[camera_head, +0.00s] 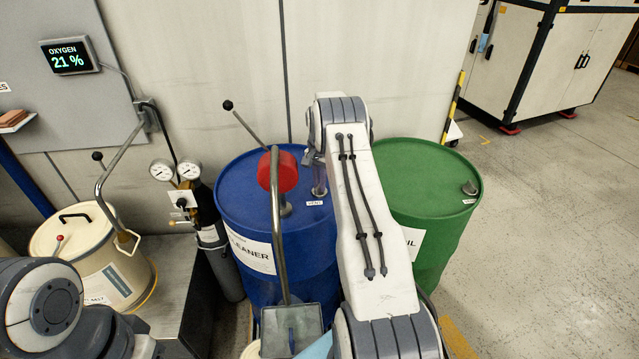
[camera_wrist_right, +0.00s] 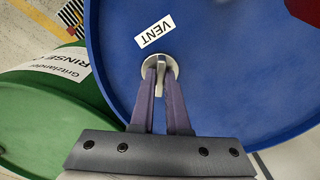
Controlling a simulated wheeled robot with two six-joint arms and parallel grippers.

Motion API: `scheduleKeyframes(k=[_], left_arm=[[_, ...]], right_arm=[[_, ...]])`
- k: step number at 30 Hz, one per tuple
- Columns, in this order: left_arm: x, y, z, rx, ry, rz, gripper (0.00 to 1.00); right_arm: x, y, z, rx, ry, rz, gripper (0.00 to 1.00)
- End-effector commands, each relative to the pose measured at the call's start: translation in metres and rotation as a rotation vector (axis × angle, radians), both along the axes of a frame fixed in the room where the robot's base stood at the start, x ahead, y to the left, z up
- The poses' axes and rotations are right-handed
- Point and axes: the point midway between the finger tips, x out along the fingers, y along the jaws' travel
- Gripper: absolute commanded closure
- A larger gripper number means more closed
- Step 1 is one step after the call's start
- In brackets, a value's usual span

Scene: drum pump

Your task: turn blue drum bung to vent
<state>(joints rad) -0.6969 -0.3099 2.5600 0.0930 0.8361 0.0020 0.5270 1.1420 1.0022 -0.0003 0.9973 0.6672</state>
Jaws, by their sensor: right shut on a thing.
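The blue drum (camera_head: 240,190) stands against the wall, and its lid fills much of the right wrist view (camera_wrist_right: 230,80). Its silver bung (camera_wrist_right: 173,66) has a raised grip bar and sits in the lid beside a white VENT label (camera_wrist_right: 155,33). My right gripper (camera_wrist_right: 161,75) is shut on the bung's bar, with its two purple fingers on either side. In the head view my right gripper (camera_head: 319,184) is over the lid by the VENT label (camera_head: 315,203), and it hides the bung there. My left arm shows at lower left, but its gripper is out of view.
A red-headed pump (camera_head: 283,172) with a lever and curved spout rises from the blue drum, close left of my right gripper. A green drum (camera_head: 430,190) stands to the right. A cream drum (camera_head: 90,255) and gas gauges (camera_head: 175,170) are at left. Open floor lies at right.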

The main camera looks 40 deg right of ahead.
Motion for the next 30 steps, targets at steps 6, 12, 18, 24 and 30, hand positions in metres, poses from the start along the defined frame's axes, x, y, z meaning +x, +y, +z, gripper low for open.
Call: scheduleKeyframes(k=[6,12,18,24,30], left_arm=[[0.000,0.000,-0.004,0.000,0.000,0.000,0.50],[0.000,0.000,-0.012,0.000,0.000,-0.001,0.50],[0.000,0.000,-0.018,0.000,0.000,-0.001,0.50],[0.000,0.000,-0.023,0.000,0.000,-0.001,0.50],[0.000,0.000,-0.025,0.000,0.000,-0.001,0.50]], right_arm=[[0.000,0.000,-0.001,0.000,-0.001,0.051,1.00],[0.000,0.000,-0.001,0.000,-0.001,0.171,1.00],[0.001,0.000,0.000,-0.001,-0.001,0.329,1.00],[0.001,0.000,0.000,-0.001,-0.001,0.475,1.00],[0.001,0.000,0.001,-0.001,-0.001,0.582,1.00]])
